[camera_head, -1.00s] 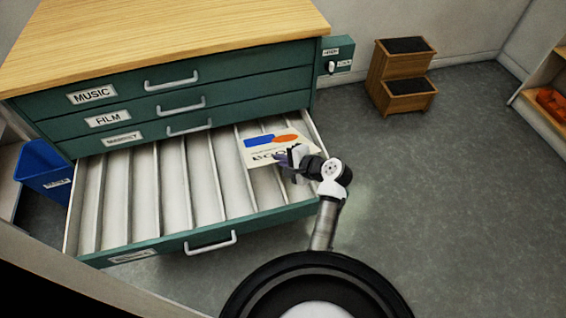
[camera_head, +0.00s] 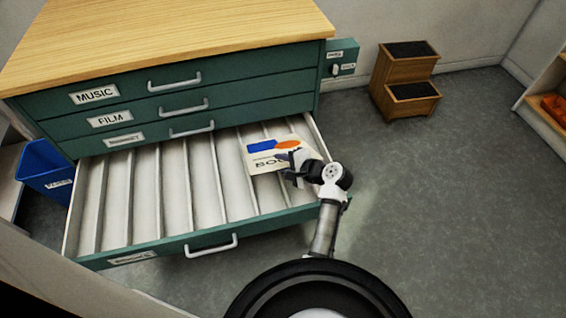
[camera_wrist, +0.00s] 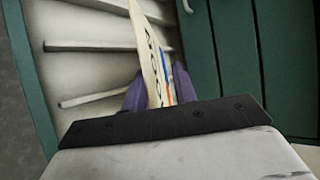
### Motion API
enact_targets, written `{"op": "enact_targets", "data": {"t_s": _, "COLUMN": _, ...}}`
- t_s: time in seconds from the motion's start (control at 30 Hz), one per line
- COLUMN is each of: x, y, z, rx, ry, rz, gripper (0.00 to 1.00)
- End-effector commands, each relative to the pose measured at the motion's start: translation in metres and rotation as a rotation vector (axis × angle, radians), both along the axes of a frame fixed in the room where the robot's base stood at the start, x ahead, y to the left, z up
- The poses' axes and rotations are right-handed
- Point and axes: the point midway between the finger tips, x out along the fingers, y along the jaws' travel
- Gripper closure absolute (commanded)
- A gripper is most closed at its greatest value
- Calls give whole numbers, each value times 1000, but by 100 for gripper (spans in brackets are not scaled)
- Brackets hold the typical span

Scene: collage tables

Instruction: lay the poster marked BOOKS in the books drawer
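The poster (camera_head: 263,155) is a cream sheet with a blue block, an orange oval and dark lettering, partly hidden by my gripper (camera_head: 291,165). My gripper is shut on its near right edge and holds it above the right part of the open bottom drawer (camera_head: 205,190). In the wrist view the poster (camera_wrist: 152,62) stands edge-on between the purple finger pads of my gripper (camera_wrist: 150,95). The open drawer has a pale inside split by several slats; its front label is too small to read. I cannot tell how high the poster is above the slats.
Shut drawers marked MUSIC (camera_head: 125,92) and FILM (camera_head: 160,115) and one with a blurred label (camera_head: 155,133) sit above the open drawer, under a wooden top (camera_head: 170,35). A blue bin (camera_head: 43,165) stands left, a wooden step stool (camera_head: 405,80) right.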

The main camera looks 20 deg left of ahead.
Motion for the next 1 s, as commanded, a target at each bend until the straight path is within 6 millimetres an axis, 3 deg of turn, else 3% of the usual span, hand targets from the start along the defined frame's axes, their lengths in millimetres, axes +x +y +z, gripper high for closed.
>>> {"op": "enact_targets", "data": {"t_s": 0.03, "x": 0, "y": 0, "z": 0, "rx": 0, "ry": 0, "rz": 0, "gripper": 72}}
{"op": "enact_targets", "data": {"t_s": 0.2, "x": 0, "y": 0, "z": 0, "rx": 0, "ry": 0, "rz": 0, "gripper": 54}}
{"op": "enact_targets", "data": {"t_s": 0.53, "x": -5, "y": -4, "z": 8, "rx": 0, "ry": 1, "rz": 0, "gripper": 54}}
{"op": "enact_targets", "data": {"t_s": 1.0, "x": -50, "y": -34, "z": 46, "rx": 0, "ry": 2, "rz": -2, "gripper": 54}}
